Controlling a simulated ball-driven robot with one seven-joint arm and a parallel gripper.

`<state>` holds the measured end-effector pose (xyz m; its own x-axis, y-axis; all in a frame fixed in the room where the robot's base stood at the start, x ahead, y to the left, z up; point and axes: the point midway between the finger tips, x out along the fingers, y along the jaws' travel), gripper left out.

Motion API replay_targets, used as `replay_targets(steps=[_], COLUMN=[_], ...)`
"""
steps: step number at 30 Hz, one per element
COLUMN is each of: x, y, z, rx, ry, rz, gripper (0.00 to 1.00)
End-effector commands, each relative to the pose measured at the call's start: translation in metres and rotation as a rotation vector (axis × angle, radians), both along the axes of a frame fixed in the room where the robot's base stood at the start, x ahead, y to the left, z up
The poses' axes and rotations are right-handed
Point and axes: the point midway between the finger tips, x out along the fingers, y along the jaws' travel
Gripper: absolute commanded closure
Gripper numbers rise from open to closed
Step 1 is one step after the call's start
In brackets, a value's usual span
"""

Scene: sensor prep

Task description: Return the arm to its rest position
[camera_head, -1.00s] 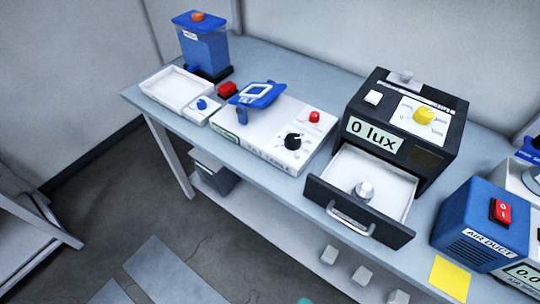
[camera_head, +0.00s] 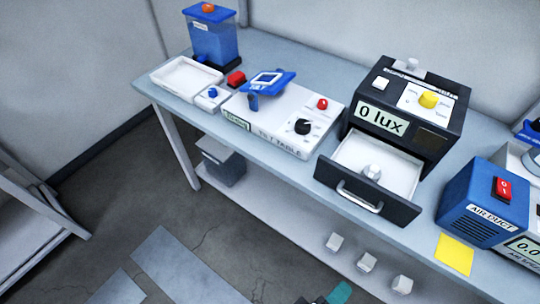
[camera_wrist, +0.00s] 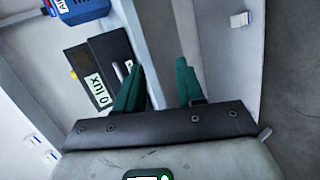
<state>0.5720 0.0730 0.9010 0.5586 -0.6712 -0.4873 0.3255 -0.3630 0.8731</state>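My gripper (camera_wrist: 160,85) shows in the wrist view with its two green fingers apart and nothing between them. It is in free space in front of the bench, and the black lux box (camera_wrist: 100,75) appears beyond its left finger. In the head view only a small teal part of my gripper (camera_head: 340,293) shows at the bottom edge; the rest of the arm is out of sight.
The bench (camera_head: 290,185) carries the lux box (camera_head: 412,115) with its drawer (camera_head: 366,190) pulled out, a tilt table (camera_head: 280,125), a blue air duct unit (camera_head: 485,205) and a white tray (camera_head: 186,76). Small white blocks (camera_head: 366,262) sit on the lower shelf.

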Motion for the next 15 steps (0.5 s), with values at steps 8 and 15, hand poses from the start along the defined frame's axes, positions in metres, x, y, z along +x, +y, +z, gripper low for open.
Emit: replay_targets(steps=[8,15], x=[-0.002,-0.026], y=[-0.076,-0.133], z=[-0.043,-0.074], rx=[0.281,0.705], ry=[0.177,0.271], rz=[-0.267,-0.527], gripper=[0.62,0.62])
